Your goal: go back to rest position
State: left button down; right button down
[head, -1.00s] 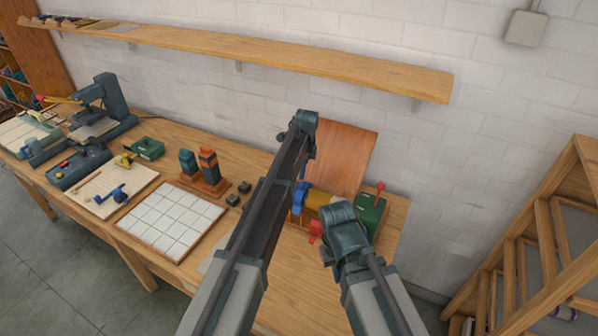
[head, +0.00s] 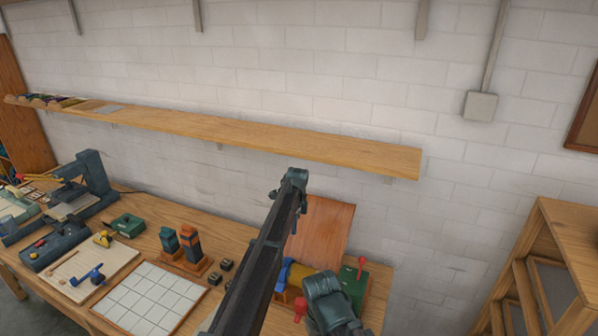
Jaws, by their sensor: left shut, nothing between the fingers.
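My left arm reaches up from the bottom middle of the head view, with its upper joint in front of the wall below the shelf. Only a small dark part of my left gripper (head: 273,194) shows beside that joint. It is shut and holds nothing that I can see. My right arm shows only as a thick grey-green joint at the bottom, in front of the bench's right end. The right gripper is not visible.
The wooden bench (head: 235,242) holds a white gridded board (head: 150,298), two dark-and-orange upright blocks (head: 190,243), a green box (head: 127,226) and a leaning brown board (head: 322,235). A long shelf (head: 300,147) runs above. A wooden rack (head: 565,225) stands at right.

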pick_arm(q)
jog(key=s+a+n, duration=0.5)
jog(key=s+n, duration=0.1)
jog(key=s, duration=0.8)
jog(key=s+a+n, duration=0.4)
jog(key=s+n, duration=0.3)
jog(key=s, duration=0.6)
jog(key=s+a+n, duration=0.5)
jog(key=s+n, duration=0.1)
jog(key=s, duration=0.8)
jog(key=s+d+f+m+g+b, duration=0.1)
jog(key=s+d+f+m+b, duration=0.3)
jog(key=d+f+b, duration=0.7)
jog(key=shift+f+y+b, duration=0.3)
jog(key=shift+f+b, duration=0.65)
jog(key=shift+b, duration=0.05)
jog(key=shift+s, duration=0.1)
